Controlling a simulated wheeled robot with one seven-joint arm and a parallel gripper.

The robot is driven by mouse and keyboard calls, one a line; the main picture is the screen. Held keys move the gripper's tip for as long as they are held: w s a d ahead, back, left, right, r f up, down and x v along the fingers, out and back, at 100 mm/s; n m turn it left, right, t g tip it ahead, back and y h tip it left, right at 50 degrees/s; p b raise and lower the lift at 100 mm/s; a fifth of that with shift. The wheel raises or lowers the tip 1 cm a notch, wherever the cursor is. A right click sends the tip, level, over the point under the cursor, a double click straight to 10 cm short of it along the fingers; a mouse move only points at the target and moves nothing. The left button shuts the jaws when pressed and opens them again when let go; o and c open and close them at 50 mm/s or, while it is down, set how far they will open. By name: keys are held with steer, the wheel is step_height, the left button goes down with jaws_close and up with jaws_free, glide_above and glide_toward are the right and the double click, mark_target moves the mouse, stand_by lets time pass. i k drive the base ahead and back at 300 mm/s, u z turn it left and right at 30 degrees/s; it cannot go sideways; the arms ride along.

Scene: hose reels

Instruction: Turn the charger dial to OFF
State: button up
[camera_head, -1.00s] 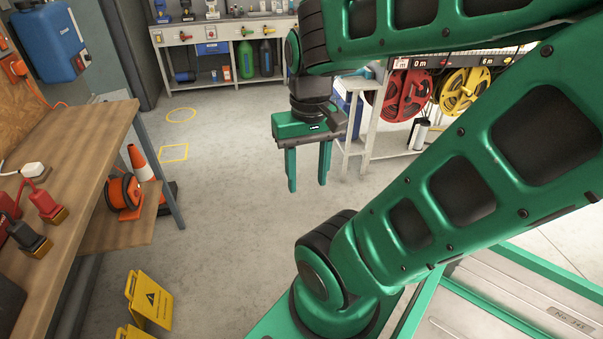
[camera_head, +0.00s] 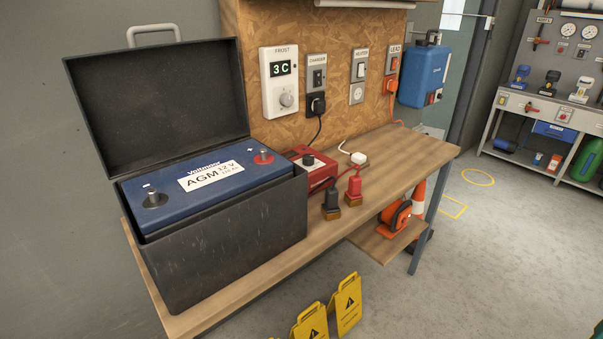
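The charger (camera_head: 322,173) is a small red box on the wooden bench, just right of the battery box and partly hidden by it. A dark round dial (camera_head: 308,160) shows on its face; its pointer and markings are too small to read. A red clamp (camera_head: 354,189) and a black clamp (camera_head: 331,199) lie on the bench in front of the charger. A blue AGM battery (camera_head: 200,185) sits in the open black box, and no clamp is on its terminals. My gripper is out of view.
The black box (camera_head: 235,245) with its raised lid fills the bench's left end. Wall sockets labelled CHARGER (camera_head: 317,80), HEATER and LEAD, and a FROST thermostat (camera_head: 280,85), are above the bench. Yellow warning signs (camera_head: 346,305) stand on the floor in front.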

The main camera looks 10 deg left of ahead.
mark_target(308, 160)
steer(key=z, duration=0.35)
steer(key=k, duration=0.85)
steer(key=u, duration=0.9)
steer(key=i, duration=1.7)
steer(key=z, duration=0.05)
